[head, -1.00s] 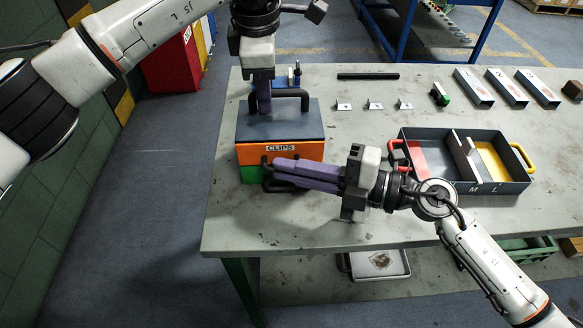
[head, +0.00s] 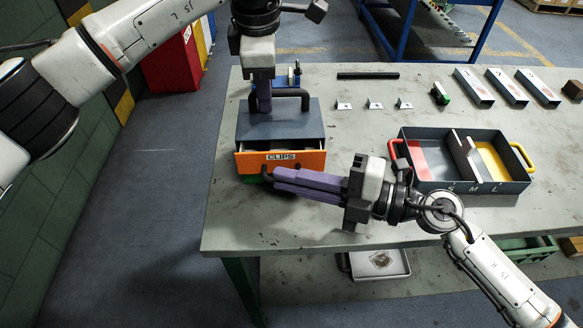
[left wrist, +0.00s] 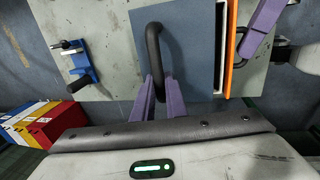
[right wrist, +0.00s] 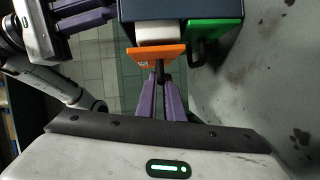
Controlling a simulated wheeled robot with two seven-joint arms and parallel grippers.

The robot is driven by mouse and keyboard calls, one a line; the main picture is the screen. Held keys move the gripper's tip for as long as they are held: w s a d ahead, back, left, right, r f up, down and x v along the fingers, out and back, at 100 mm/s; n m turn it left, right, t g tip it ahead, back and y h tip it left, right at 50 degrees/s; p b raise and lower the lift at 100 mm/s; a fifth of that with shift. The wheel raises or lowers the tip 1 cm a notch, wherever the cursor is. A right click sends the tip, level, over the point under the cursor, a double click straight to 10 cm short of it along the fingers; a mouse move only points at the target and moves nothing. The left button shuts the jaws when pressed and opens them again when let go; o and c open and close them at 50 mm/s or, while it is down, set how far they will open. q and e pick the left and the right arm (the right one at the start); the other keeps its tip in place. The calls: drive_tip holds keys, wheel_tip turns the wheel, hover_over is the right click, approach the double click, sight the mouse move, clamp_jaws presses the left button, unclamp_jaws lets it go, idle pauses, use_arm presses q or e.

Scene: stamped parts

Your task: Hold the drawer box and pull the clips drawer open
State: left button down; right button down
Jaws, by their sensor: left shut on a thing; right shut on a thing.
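The drawer box (head: 275,120) is dark blue-grey and stands on the table's left part. My left gripper (head: 263,107) is shut on the black handle on its top; the handle also shows in the left wrist view (left wrist: 152,48). The orange clips drawer (head: 308,161), labelled CLIPS, is partly open, with a gap between its front and the box. My right gripper (head: 270,175) is shut on the clips drawer's handle, largely hidden by the fingers. In the right wrist view the orange front (right wrist: 150,56) stands out from the box, the drawer's pale body behind it.
A green drawer (right wrist: 217,28) with a black handle sits shut beneath the clips drawer. A divided tray (head: 432,176) with red and yellow sections stands to the right. Small brackets (head: 375,105) and a black bar (head: 367,76) lie behind. The table front is clear.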

use_arm(q)
drive_tip(key=shift+a, duration=0.1)
use_arm(e)
drive_tip(key=s, duration=0.6)
drive_tip(key=shift+s, duration=0.1)
use_arm(q)
drive_tip(key=shift+w, duration=0.1)
use_arm(e)
drive_tip(key=c, duration=1.9)
unclamp_jaws()
drive_tip(key=v, duration=1.2)
